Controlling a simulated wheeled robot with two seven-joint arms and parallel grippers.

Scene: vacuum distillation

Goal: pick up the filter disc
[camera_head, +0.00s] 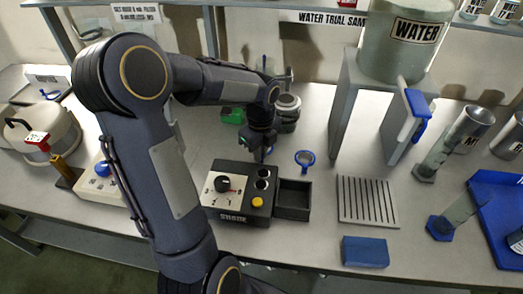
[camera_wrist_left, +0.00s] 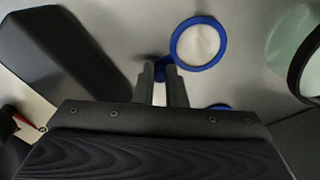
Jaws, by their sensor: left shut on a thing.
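A filter disc (camera_wrist_left: 198,42), a white round with a blue rim, shows in the left wrist view just beyond my left gripper (camera_wrist_left: 161,77). Its short blue tab lies between the two grey fingertips, and the gripper is shut on it. In the head view my left gripper (camera_head: 262,158) points down behind the black stirring device, with a bit of blue beside its fingers. I cannot tell whether the held disc is clear of the table. My right gripper is not in view.
The black device (camera_head: 238,193) with knob and open drawer (camera_head: 293,200) stands in front of the gripper. A grey pot-like thing (camera_head: 288,108) and a green block (camera_head: 232,115) are behind. A slotted plate (camera_head: 367,201) and blue block (camera_head: 365,251) lie right.

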